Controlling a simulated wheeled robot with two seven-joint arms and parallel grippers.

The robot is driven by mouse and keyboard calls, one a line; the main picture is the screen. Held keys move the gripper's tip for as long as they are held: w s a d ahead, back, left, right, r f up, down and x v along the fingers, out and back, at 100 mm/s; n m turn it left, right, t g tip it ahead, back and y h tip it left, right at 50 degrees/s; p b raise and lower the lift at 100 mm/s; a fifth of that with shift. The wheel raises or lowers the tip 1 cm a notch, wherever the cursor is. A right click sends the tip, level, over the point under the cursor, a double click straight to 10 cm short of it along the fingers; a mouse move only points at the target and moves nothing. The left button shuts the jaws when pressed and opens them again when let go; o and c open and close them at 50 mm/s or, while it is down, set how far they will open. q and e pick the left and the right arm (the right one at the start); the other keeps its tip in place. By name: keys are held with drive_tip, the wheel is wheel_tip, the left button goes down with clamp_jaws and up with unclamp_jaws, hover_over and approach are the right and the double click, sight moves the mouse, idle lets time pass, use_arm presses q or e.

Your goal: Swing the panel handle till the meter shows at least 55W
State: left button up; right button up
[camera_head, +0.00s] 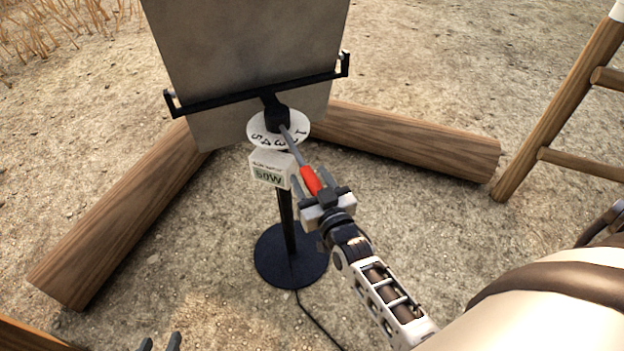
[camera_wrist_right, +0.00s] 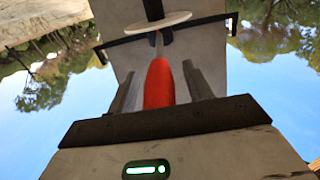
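The grey panel (camera_head: 245,50) is tilted on a black stand with a round base (camera_head: 291,256). Below it is a white numbered dial (camera_head: 262,133). The white meter (camera_head: 269,171) reads what looks like 50W. The handle is a thin rod with a red grip (camera_head: 311,181), pointing down and right from the dial. My right gripper (camera_head: 312,187) is at the red grip. In the right wrist view, its fingers (camera_wrist_right: 160,85) stand on both sides of the red grip (camera_wrist_right: 159,84), with narrow gaps visible. My left gripper (camera_head: 160,343) shows only its two separated fingertips at the bottom edge.
Wooden logs lie left (camera_head: 120,215) and right (camera_head: 410,145) of the stand. A wooden ladder (camera_head: 565,110) stands at the right. A dark cable (camera_head: 318,322) runs from the base along the ground.

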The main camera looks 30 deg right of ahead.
drive_tip(key=s+a, duration=0.1)
drive_tip(key=s, duration=1.5)
drive_tip(key=shift+a, duration=0.1)
